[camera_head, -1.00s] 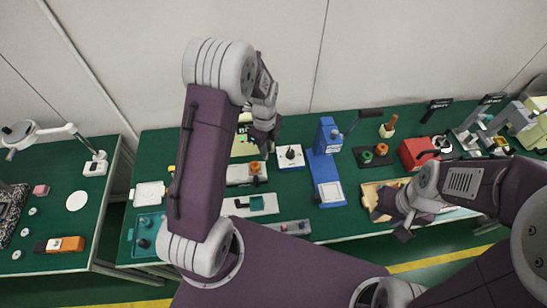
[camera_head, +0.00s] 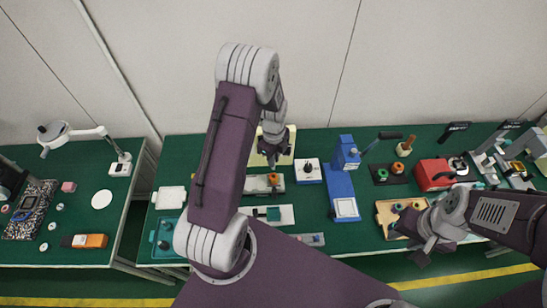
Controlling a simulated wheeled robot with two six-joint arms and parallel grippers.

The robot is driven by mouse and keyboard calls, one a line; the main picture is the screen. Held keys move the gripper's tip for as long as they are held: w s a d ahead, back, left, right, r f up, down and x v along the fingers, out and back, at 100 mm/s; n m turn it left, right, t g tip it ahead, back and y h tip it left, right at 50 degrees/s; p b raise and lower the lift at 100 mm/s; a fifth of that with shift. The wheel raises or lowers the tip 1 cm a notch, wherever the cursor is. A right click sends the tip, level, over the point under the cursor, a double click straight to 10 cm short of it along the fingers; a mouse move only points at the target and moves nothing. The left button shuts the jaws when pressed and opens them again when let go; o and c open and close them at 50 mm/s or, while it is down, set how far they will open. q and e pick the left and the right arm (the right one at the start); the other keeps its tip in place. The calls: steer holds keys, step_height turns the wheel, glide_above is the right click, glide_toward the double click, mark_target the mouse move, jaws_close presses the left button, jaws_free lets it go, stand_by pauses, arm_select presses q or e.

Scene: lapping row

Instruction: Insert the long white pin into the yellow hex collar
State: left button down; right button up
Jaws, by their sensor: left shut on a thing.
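My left gripper (camera_head: 272,157) points down over the pale yellow board (camera_head: 257,158) at the back of the green bench. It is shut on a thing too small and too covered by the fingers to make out. I cannot pick out the long white pin or the yellow hex collar for certain; the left gripper and forearm cover part of that area. My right gripper (camera_head: 410,246) hangs by the front edge of the bench, in front of the wooden tray (camera_head: 384,218). Its two fingers look apart, with nothing seen between them.
A white block with a black knob (camera_head: 308,171) and a blue stand (camera_head: 342,185) are right of the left gripper. A grey fixture with an orange part (camera_head: 273,178) is just in front of it. A red box (camera_head: 433,175) stands further right. A separate bench (camera_head: 80,215) is at left.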

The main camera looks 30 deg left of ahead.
arm_select(q)
step_height(320, 180, down, 5)
steer(key=b, duration=0.3)
steer(key=shift+d+r, duration=0.1)
stand_by(1.5)
steer(key=shift+f+b, duration=0.9)
steer(key=shift+f, duration=0.75)
steer(key=c, duration=1.3)
jaws_free()
steer(key=shift+c, duration=0.2)
steer(key=shift+r, duration=0.15)
